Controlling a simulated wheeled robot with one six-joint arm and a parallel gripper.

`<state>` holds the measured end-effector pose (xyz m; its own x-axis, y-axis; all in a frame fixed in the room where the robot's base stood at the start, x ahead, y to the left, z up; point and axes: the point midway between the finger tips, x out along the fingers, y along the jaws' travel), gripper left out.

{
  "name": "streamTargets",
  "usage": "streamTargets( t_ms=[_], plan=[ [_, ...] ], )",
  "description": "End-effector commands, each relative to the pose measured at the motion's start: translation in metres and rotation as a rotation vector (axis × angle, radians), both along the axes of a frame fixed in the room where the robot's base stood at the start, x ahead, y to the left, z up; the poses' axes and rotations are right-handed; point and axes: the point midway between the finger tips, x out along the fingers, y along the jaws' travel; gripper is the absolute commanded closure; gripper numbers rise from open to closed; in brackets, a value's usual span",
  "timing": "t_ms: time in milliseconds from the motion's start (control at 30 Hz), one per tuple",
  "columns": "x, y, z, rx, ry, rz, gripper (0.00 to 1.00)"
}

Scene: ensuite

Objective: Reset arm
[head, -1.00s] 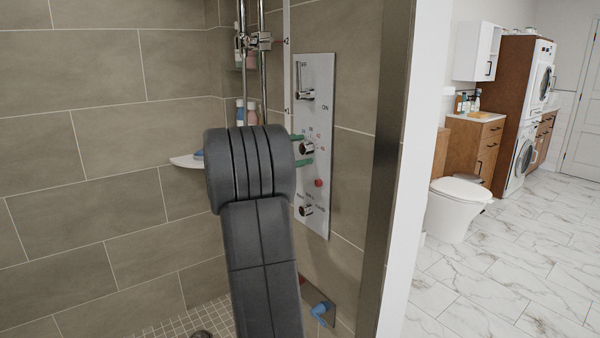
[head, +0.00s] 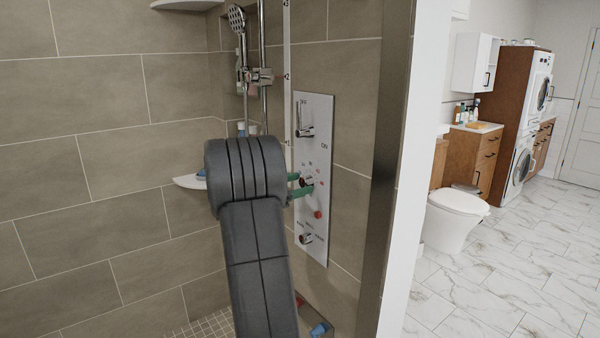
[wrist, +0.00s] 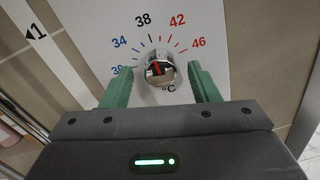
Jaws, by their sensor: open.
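My gripper (wrist: 161,84) is open, with green fingers on either side of the round chrome temperature knob (wrist: 159,70). In the wrist view a gap shows between each finger and the knob, so it is not clamped. The knob carries a red and dark mark, and a dial with 34, 38, 42 and 46 surrounds it. In the head view my gripper (head: 298,185) reaches from behind my dark arm link to the middle knob of the pale shower panel (head: 318,125). My arm link hides part of the gripper.
The panel also has an upper lever (head: 304,132) and a lower knob (head: 306,238). A shower rail with a hand shower (head: 237,18) and a corner shelf (head: 188,182) stand left of it. A wall edge (head: 408,150) separates the shower from open marble floor and a toilet (head: 455,215).

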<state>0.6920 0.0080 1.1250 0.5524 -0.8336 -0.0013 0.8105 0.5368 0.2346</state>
Motion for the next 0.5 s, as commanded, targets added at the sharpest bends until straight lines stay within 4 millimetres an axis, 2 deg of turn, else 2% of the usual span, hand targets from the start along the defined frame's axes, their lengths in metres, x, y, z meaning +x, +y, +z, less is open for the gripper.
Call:
streamTargets(
  t_ms=[33,100,500],
  plan=[
    [-0.007,0.014,-0.003,0.002,-0.002,0.008,0.45],
    [-0.015,0.025,-0.003,0.002,-0.003,0.009,0.45],
    [-0.055,0.086,-0.002,0.004,-0.005,0.006,0.45]
  ],
)
